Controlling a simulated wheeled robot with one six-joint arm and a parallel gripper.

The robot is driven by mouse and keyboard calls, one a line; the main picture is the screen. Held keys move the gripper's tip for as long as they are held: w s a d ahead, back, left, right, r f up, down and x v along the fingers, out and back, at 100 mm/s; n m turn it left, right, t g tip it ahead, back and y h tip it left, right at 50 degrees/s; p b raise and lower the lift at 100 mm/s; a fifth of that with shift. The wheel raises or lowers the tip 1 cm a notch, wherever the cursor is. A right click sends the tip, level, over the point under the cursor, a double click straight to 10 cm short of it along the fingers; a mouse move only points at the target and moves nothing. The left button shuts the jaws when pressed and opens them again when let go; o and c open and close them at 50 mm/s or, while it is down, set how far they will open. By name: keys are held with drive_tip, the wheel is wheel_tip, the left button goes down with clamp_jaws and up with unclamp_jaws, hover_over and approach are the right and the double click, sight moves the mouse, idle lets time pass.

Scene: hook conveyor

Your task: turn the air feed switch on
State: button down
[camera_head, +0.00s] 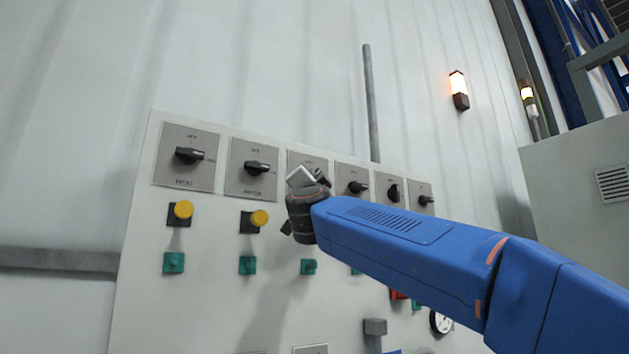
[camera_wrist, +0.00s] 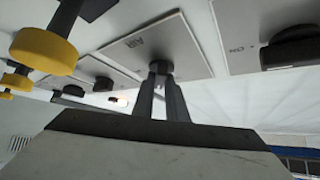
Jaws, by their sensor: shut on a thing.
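The air feed switch is a dark rotary knob (camera_wrist: 160,67) on a grey plate (camera_wrist: 135,46) in the wrist view. The plate's lettering seems to read "AIR". My gripper (camera_wrist: 161,78) is shut on this knob, one finger on each side. In the head view my gripper (camera_head: 316,178) is at the third plate (camera_head: 305,159) from the left in the upper row. My gripper and wrist hide that knob there, so its angle cannot be told.
Black rotary switches flank it: two to the left, the nearer one (camera_head: 257,168) close by, and several to the right, such as this one (camera_head: 358,187). Yellow buttons (camera_head: 260,218) and green buttons (camera_head: 247,265) sit below on the white panel (camera_head: 140,215). A lit wall lamp (camera_head: 458,88) is on.

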drive_tip(key=shift+s+a+r+m+g+h, duration=0.1)
drive_tip(key=shift+m+g+h, duration=0.7)
drive_tip(key=shift+m, duration=0.7)
drive_tip(key=shift+w+a+r+m+g+h, duration=0.15)
drive_tip(key=shift+m+g+h, duration=0.45)
drive_tip(key=shift+m+g, duration=0.65)
drive_tip(key=shift+s+d+r+m+g+h, duration=0.15)
drive_tip(key=shift+m+g+h, duration=0.5)
drive_tip(key=shift+m, duration=1.1)
drive_tip(key=shift+m+g, duration=0.3)
drive_tip(key=shift+m, duration=0.1)
drive_tip(key=c, duration=1.8)
unclamp_jaws()
drive_tip(key=shift+o, duration=0.2)
drive_tip(key=shift+s, duration=0.15)
drive_tip(key=s+a+f, duration=0.1)
drive_tip(key=s+a, duration=0.2)
drive_tip(key=s, duration=1.3)
drive_tip(key=shift+s+a+f, duration=0.15)
drive_tip(key=shift+s+f, duration=0.05)
drive_tip(key=shift+s, duration=0.2)
